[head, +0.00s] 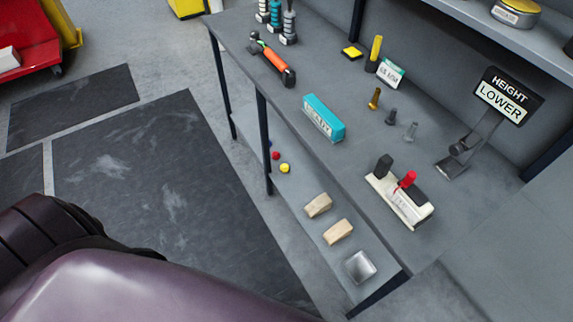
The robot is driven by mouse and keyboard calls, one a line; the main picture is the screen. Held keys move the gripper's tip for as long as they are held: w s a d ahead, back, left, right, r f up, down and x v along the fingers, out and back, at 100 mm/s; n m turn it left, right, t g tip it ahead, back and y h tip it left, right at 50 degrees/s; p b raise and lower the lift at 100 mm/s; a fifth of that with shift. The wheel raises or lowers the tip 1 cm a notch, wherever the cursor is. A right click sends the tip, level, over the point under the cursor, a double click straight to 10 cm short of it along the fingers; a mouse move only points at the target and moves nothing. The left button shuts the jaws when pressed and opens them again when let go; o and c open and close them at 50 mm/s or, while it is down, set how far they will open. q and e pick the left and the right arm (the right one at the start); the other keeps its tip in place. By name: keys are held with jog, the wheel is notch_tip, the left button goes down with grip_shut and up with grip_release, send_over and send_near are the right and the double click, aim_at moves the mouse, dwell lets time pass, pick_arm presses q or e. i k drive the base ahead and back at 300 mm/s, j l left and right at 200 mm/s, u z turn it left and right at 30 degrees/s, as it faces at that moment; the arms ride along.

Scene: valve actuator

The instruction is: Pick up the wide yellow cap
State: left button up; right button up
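A flat, wide yellow piece (352,52) with a dark edge lies at the back of the grey workbench (340,85) in the head view. A narrow upright yellow cylinder (375,49) on a dark base stands just to its right. A round tin (516,12) with a yellow top and a pale label sits on the upper shelf at the top right. I cannot tell for sure which of these is the wide yellow cap. Neither of my grippers shows in this view.
A teal box (323,117), an orange-and-black tool (275,61), several bolts and a white-based device with a red knob (400,200) stand on the bench. A "HEIGHT LOWER" sign (504,98) rises at right. The lower shelf holds wooden blocks (318,205) and small balls.

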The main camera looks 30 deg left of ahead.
aim_at(285, 168)
jog(key=i+j+z, duration=0.1)
jog(key=j, duration=0.65)
jog(key=i+j+z, duration=0.15)
jog(key=i+j, duration=0.15)
jog(key=j, duration=0.5)
jog(key=i+j+z, duration=0.1)
jog(key=j, duration=0.7)
jog(key=i+j+z, duration=0.1)
jog(key=j, duration=0.7)
jog(key=i+j+z, duration=0.15)
jog(key=j, duration=0.65)
